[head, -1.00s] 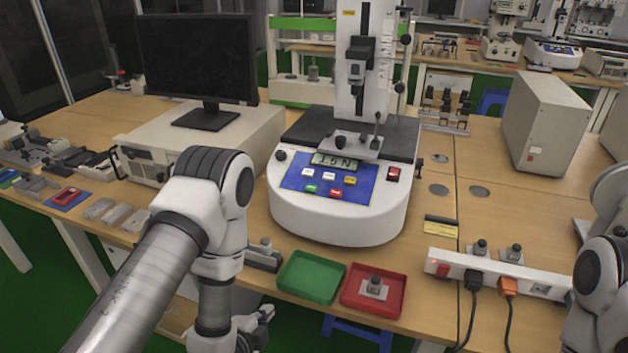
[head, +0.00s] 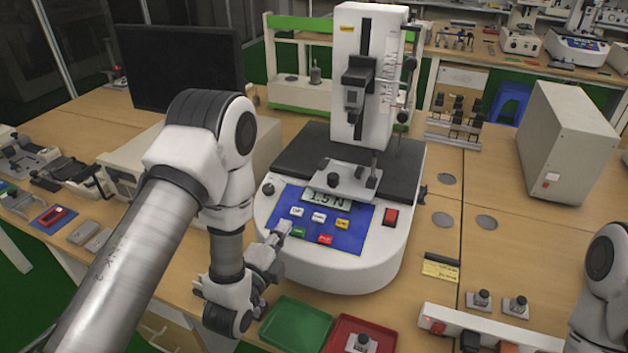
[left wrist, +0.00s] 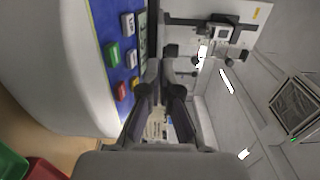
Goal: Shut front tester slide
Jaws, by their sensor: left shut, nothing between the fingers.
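The front tester (head: 330,265) is a white rounded machine with a blue button panel (head: 350,232), a small display and a black top plate. Its slide (head: 348,184) is a grey metal plate with a knob and an upright post, and it juts over the front edge of the black plate, just above the display. My left gripper (head: 281,232) is shut and empty at the front left of the panel, below and left of the slide. My right gripper is out of view.
A green tray (head: 297,326) and a red tray (head: 366,325) lie in front of the tester. A white power strip (head: 450,320) is at the front right. A monitor (head: 180,65) stands behind my left arm. The tabletop right of the tester is mostly clear.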

